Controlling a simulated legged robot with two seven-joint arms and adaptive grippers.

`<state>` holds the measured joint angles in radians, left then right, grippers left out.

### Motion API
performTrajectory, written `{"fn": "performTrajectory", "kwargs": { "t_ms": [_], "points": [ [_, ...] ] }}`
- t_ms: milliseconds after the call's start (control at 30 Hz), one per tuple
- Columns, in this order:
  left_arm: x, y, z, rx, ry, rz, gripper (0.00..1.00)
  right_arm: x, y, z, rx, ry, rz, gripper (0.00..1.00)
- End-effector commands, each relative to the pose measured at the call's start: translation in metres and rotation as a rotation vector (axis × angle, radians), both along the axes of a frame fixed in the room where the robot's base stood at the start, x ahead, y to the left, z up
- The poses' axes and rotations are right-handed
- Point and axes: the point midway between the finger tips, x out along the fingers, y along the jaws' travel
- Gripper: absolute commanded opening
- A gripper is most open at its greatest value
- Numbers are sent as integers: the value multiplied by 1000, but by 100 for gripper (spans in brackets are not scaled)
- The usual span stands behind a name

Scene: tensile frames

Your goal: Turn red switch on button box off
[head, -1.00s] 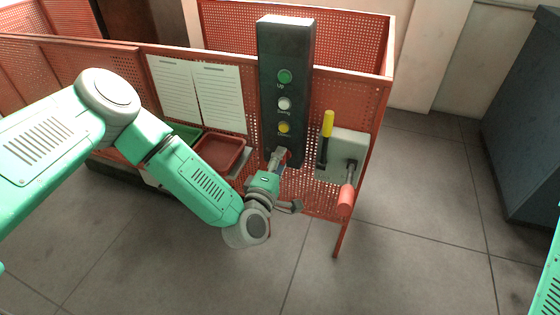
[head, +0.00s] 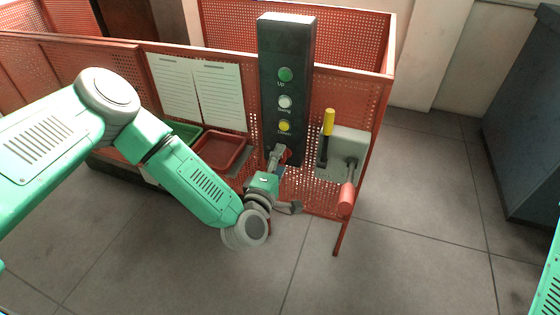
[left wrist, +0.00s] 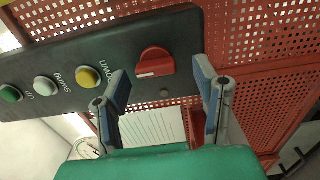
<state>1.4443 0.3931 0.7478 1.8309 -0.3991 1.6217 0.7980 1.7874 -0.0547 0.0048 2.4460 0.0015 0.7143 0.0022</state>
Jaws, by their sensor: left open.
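The dark button box (head: 286,50) is fixed upright to the red perforated frame, with green, white and yellow buttons above its red switch (head: 285,152). In the left wrist view, the red switch (left wrist: 155,62) is a round knob with a raised grip, beside the yellow button. My left gripper (head: 277,160) is at the lower end of the box, close to the switch and partly covering it. In the left wrist view, the open fingers of my left gripper (left wrist: 160,76) stand on either side of the switch with visible gaps, without gripping it. My right gripper is not in view.
A grey plate with a yellow-tipped lever (head: 327,125) and a red-handled lever (head: 346,195) is just right of the box. Red (head: 220,150) and green (head: 184,131) trays and paper sheets (head: 220,95) are to the left. Open floor lies in front.

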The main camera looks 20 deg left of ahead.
Motion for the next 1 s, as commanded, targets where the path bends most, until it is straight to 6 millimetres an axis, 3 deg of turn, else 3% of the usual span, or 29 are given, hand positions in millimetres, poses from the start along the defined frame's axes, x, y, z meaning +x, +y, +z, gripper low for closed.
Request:
{"fn": "performTrajectory", "kwargs": {
  "t_ms": [533,700,1000],
  "points": [
    [-101,3,-3,0,9,-3,55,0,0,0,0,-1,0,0],
    [-114,4,-3,0,8,-2,55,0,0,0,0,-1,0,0],
    [-116,4,-3,0,7,-2,55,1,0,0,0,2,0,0]
  ]
}}
